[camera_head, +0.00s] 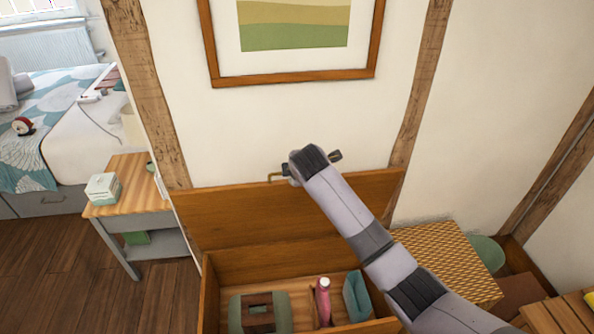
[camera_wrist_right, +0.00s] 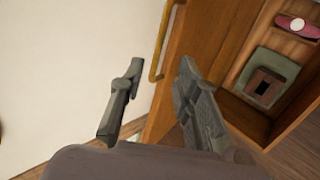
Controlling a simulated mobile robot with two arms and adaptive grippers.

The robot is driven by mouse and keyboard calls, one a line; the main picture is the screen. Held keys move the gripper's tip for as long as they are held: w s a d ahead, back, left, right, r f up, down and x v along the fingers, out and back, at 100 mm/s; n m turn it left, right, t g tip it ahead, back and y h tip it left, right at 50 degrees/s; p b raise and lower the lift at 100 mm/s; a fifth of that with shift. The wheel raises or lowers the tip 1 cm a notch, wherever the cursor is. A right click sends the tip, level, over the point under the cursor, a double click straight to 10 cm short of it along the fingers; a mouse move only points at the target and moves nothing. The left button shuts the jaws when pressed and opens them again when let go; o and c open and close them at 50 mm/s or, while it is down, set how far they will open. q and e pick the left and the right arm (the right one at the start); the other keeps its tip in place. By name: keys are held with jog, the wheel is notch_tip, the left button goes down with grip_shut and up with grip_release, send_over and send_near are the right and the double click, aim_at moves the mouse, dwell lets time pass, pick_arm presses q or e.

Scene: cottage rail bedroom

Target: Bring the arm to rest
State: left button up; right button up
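My right arm comes in from the lower right of the head view. Its gripper (camera_head: 312,162) is at the top edge of a raised wooden lid (camera_head: 235,215), close to the wall. In the right wrist view the gripper (camera_wrist_right: 160,68) has its two fingers spread apart with nothing between them. A brass handle (camera_wrist_right: 162,40) on the lid lies just beyond the fingertips; it also shows in the head view (camera_head: 275,177), left of the gripper. I cannot tell whether a finger touches the lid. My left gripper is not in view.
The open chest (camera_head: 209,300) below holds a pink bottle (camera_head: 323,300), a teal item (camera_head: 357,296) and a brown item on green cloth. A side table (camera_head: 130,180) stands left, a woven-topped box (camera_head: 450,255) right. A framed picture (camera_head: 290,78) hangs above.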

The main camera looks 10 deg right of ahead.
jog(key=shift+s, duration=0.15)
dwell(0.3)
jog(key=s+d+f+m+g+b, duration=0.1)
jog(key=s+d+f+m, duration=0.15)
jog(key=s+f, duration=0.75)
jog(key=s+d+f+m+g, duration=0.25)
jog(key=s+f, duration=0.25)
jog(key=f, duration=1.1)
jog(key=s+d+f+m+g+b, duration=0.1)
jog(key=s+d+f+m, duration=0.15)
jog(key=s+f, duration=0.75)
jog(key=s+d+f+m+g, duration=0.1)
jog(key=s+d+f+m, duration=0.1)
jog(key=s+f, duration=0.5)
jog(key=s+d+f+m+g+b, duration=0.1)
jog(key=s+f+m, duration=0.2)
jog(key=s, duration=1.6)
jog(key=s+d+f+m+g, duration=0.1)
jog(key=s+d+f+m, duration=0.1)
jog(key=s+f, duration=0.9)
jog(key=shift+s+d+f+m+g, duration=0.3)
jog(key=shift+s+m, duration=0.25)
jog(key=shift+s, duration=0.4)
